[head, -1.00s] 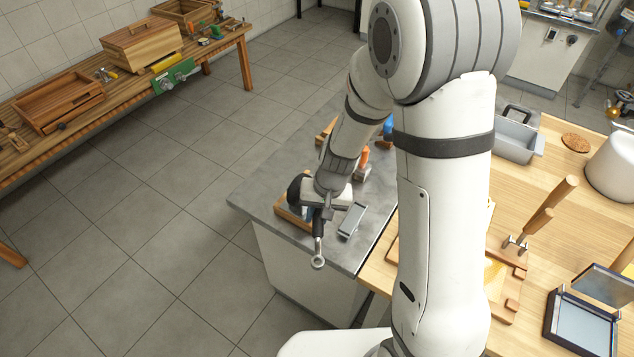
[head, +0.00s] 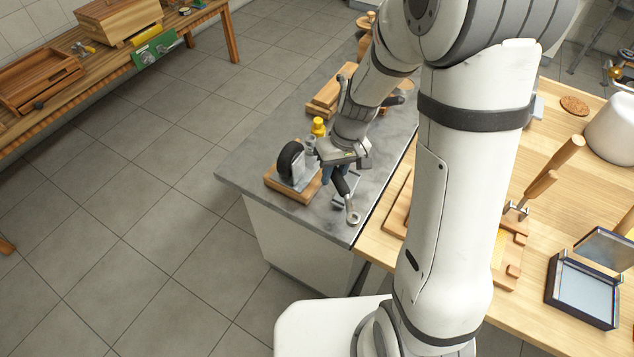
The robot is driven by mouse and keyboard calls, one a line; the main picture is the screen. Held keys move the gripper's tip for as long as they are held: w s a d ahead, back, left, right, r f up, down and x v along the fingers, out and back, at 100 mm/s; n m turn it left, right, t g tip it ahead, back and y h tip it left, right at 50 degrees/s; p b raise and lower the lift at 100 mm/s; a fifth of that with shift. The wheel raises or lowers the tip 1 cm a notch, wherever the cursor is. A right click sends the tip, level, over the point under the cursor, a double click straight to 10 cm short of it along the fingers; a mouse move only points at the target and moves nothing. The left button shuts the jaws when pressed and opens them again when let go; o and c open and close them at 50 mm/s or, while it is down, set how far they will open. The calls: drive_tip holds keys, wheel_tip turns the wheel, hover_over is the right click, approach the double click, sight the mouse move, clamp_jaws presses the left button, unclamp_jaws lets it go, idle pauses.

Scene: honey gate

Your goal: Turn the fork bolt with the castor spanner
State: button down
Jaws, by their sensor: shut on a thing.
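My gripper (head: 334,171) is shut on the castor spanner, just right of the castor and above the grey counter. The spanner (head: 342,186) has a dark handle and a pale metal ring end, which points down and toward the front of the counter. The castor, with a black wheel (head: 288,159) and a grey metal fork (head: 302,177), stands on a wooden block (head: 277,185). The spanner's ring is apart from the castor. I cannot make out the fork bolt clearly. The gripper partly covers the castor's right side.
A yellow-topped object (head: 318,127) and a wooden block (head: 331,93) stand farther back. A wooden table (head: 562,208) with tools adjoins on the right. Open floor lies left.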

drive_tip(key=w+d+n, duration=0.1)
drive_tip(key=d+n, duration=0.1)
drive_tip(key=d, duration=0.1)
drive_tip(key=w+d+n+b, duration=0.1)
drive_tip(key=d+n, duration=0.1)
drive_tip(key=shift+w+f+g, duration=0.1)
drive_tip(key=shift+w+g, duration=0.25)
drive_tip(key=shift+g, duration=0.05)
drive_tip(key=w+d+n+h, duration=0.1)
drive_tip(key=w+d+n, duration=0.3)
drive_tip(key=w+n, duration=0.1)
drive_tip(key=shift+w+f+n+g, duration=0.2)
drive_tip(key=shift+f+n+g, duration=0.1)
drive_tip(key=shift+f, duration=0.75)
idle(0.6)
